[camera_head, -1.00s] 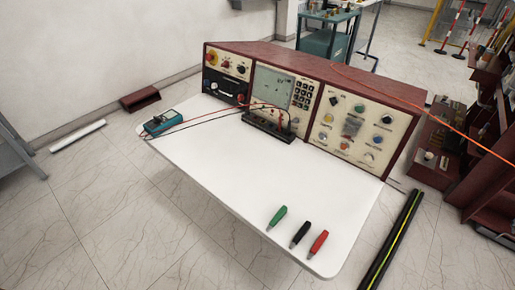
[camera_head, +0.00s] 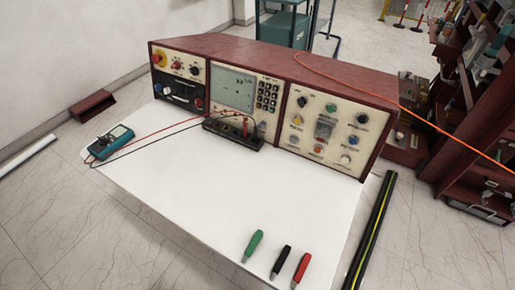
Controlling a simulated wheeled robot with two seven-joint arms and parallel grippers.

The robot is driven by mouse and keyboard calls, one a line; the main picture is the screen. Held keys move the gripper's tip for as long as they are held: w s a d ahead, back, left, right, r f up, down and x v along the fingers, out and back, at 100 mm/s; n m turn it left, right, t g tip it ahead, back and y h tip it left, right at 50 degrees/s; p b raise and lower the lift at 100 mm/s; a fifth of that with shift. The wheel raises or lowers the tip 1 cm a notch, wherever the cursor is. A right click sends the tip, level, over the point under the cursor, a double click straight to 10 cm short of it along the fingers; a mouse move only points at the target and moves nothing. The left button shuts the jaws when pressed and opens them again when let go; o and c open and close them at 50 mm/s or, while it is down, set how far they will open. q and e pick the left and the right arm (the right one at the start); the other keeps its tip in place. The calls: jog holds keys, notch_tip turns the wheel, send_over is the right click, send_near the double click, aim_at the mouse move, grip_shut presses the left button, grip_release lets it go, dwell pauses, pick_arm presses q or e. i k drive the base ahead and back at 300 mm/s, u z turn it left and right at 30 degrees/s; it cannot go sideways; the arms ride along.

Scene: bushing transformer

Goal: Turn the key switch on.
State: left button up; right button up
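The control console (camera_head: 270,52) is a dark red cabinet with cream front panels at the back of the white table. Its right panel (camera_head: 325,128) carries several small coloured knobs and buttons, among them a green one (camera_head: 331,107), a yellow one (camera_head: 297,119) and an orange one (camera_head: 318,149). Its left panel holds a yellow and red round control (camera_head: 158,58) and a red knob (camera_head: 177,66). The controls are too small for me to tell which is the key switch or how it is set. Neither of my grippers is in view.
The white tabletop (camera_head: 200,195) is mostly clear. A blue meter (camera_head: 111,141) with leads lies at the left. Green (camera_head: 253,245), black (camera_head: 281,262) and red (camera_head: 302,269) probes lie near the front. A black terminal block (camera_head: 233,135) stands before the screen (camera_head: 233,88).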

aim_at(301, 103)
jog(key=z, duration=1.65)
jog(key=k, duration=0.6)
